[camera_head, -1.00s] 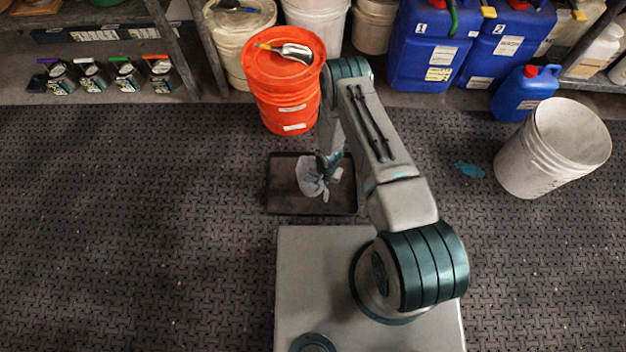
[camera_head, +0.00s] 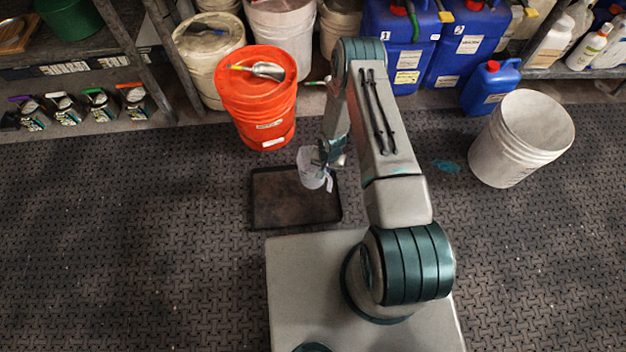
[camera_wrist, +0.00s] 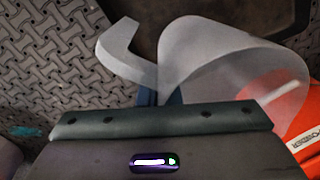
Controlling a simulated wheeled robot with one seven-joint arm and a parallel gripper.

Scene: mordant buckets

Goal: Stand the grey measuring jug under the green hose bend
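The grey measuring jug (camera_head: 311,172) is pale and translucent. It is near upright over the far right part of a black tray. My gripper (camera_head: 326,154) is at its right side. In the wrist view the jug's wide body (camera_wrist: 225,65) and its curved handle (camera_wrist: 122,50) fill the upper middle. The gripper's blue-grey fingertips (camera_wrist: 160,97) meet the jug between body and handle and look closed on it, though the contact is partly hidden. The green hose bend (camera_head: 413,18) shows at the top edge of the head view, over a blue canister.
An orange bucket (camera_head: 256,110) with a scoop on its lid stands behind the tray (camera_head: 262,207). Blue canisters (camera_head: 405,62) line the back, with a small blue can (camera_head: 489,88) before them. A white open bucket (camera_head: 521,140) is at right. The floor at left is clear.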

